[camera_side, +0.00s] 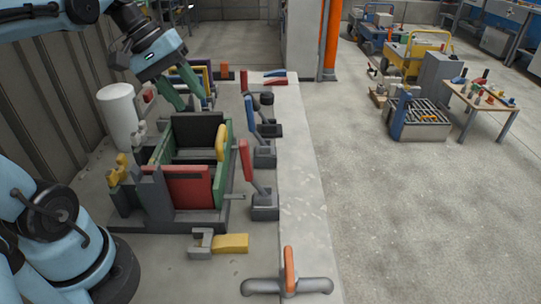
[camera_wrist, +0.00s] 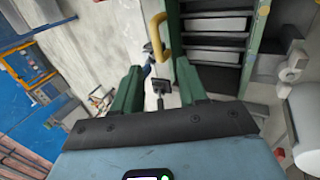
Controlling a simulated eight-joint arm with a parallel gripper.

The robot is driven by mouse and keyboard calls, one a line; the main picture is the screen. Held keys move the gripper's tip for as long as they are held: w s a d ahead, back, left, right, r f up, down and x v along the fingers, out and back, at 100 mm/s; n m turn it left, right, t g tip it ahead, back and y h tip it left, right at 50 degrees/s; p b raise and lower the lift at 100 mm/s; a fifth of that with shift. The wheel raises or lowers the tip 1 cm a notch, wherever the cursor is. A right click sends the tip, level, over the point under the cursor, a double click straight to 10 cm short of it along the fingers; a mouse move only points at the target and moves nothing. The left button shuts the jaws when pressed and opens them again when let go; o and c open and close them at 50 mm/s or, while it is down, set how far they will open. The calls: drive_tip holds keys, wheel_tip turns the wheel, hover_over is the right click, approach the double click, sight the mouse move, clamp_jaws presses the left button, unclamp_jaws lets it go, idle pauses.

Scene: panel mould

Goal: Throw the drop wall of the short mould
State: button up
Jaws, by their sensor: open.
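A mould (camera_side: 190,160) with green side walls and a red front panel (camera_side: 190,187) stands on the bench. Its right green wall (camera_side: 221,165) is upright and carries a yellow handle (camera_side: 221,141). The wrist view shows the handle (camera_wrist: 158,37) on the green wall (camera_wrist: 188,78), beside the slotted interior (camera_wrist: 215,42). My gripper (camera_side: 186,101) is above the mould's far end; its green fingers (camera_wrist: 160,88) are open and apart, with nothing held. A dark lever part (camera_wrist: 161,87) shows between them, at an unclear depth. I cannot tell which mould is the short one.
A red lever (camera_side: 245,160), a blue lever (camera_side: 249,115) and a dark-knobbed lever (camera_side: 267,100) stand right of the mould. A white cylinder (camera_side: 118,115) is at left. A yellow-ended clamp (camera_side: 230,243) and an orange handle (camera_side: 290,270) are in front. The bench's right strip is mostly clear.

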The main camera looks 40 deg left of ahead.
sight(221, 132)
drive_tip(key=shift+v, duration=1.4)
drive_tip(key=shift+f, duration=0.1)
drive_tip(key=x, duration=1.2)
drive_tip(key=shift+w+d, duration=0.15)
drive_tip(key=shift+r, duration=0.2)
drive_tip(key=v, duration=1.2)
drive_tip(key=x, duration=1.2)
drive_tip(key=shift+w+d, duration=0.55)
